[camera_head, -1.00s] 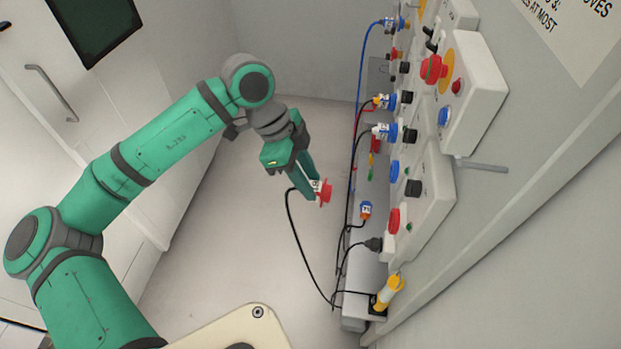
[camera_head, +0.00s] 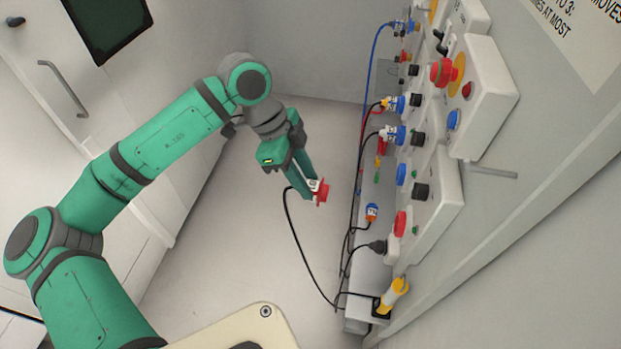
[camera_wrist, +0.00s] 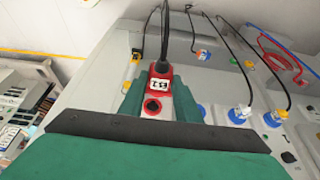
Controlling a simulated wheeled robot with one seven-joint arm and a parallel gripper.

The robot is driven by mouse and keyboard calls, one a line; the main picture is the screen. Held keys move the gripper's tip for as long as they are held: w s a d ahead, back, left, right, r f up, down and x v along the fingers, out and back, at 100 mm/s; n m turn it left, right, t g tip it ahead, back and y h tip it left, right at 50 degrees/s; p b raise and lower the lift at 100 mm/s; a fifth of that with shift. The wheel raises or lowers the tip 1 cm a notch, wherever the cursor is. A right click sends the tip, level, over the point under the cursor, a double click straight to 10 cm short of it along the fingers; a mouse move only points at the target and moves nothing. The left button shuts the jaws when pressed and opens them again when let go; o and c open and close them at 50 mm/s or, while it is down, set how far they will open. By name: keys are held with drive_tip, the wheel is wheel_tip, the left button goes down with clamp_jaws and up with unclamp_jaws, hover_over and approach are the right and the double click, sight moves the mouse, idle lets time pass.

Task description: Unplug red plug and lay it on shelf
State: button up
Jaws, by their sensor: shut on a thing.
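My gripper (camera_head: 314,184) is shut on the red plug (camera_head: 321,192) and holds it in the air, left of the panel and apart from it. The plug has a white label and a black cable that hangs down in a loop to the foot of the panel. In the wrist view the red plug (camera_wrist: 160,82) sits between the two green fingers, its cable leading up and away. The shelf (camera_head: 372,267) is the grey ledge along the foot of the panel, right of my gripper. A red socket (camera_head: 400,223) on the panel shows no plug in it.
A blue plug (camera_head: 371,211) with a cable lies over the shelf. A yellow plug (camera_head: 397,288) stands at its near end. Blue plugs (camera_head: 393,134) with cables sit in the panel. A red emergency button (camera_head: 441,72) sticks out above. The floor left of the shelf is clear.

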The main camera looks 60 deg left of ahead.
drive_tip(key=shift+s+a, duration=1.5)
drive_tip(key=shift+s, duration=0.25)
drive_tip(key=shift+s, duration=0.1)
